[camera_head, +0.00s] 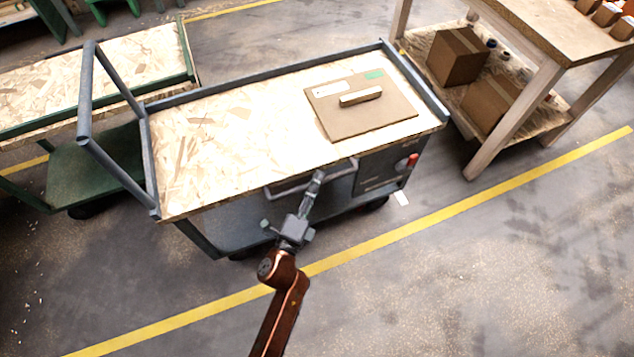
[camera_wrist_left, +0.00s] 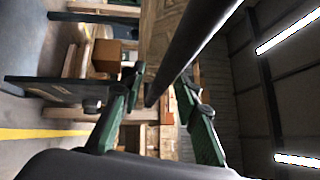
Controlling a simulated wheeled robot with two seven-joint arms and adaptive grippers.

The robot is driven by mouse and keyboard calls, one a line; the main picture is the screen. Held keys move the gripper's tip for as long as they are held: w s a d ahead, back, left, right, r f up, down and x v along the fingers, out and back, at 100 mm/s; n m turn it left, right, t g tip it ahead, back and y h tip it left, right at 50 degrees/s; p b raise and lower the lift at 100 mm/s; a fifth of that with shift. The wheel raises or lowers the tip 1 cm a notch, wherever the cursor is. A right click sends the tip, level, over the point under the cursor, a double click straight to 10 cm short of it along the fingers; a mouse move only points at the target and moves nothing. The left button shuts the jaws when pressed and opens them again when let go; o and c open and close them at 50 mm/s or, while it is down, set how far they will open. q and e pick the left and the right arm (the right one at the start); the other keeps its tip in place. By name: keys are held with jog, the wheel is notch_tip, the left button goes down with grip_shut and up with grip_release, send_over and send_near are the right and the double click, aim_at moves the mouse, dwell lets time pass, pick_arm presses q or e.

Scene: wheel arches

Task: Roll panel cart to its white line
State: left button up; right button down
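The panel cart (camera_head: 215,150) has a grey-blue frame, a chipboard top and an upright push frame at its left end. A dark panel with a red knob (camera_head: 411,160) is on its near side at the right. A grey bar handle (camera_head: 290,190) sticks out from the near side. My left gripper (camera_head: 318,178) is at this handle. In the left wrist view, a dark bar (camera_wrist_left: 195,45) runs between its green fingers, with gaps beside it; the fingers look open. A short white mark (camera_head: 402,198) lies on the floor by the cart's near right corner. My right gripper is out of view.
A brown board with a wooden grip (camera_head: 360,97) lies on the cart top. A green cart (camera_head: 90,170) stands close at the left. A wooden table (camera_head: 545,30) with boxes below stands at the right.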

pick_arm(q)
jog(key=v, duration=0.7)
jog(key=shift+s, duration=0.25)
jog(key=shift+a, duration=0.15)
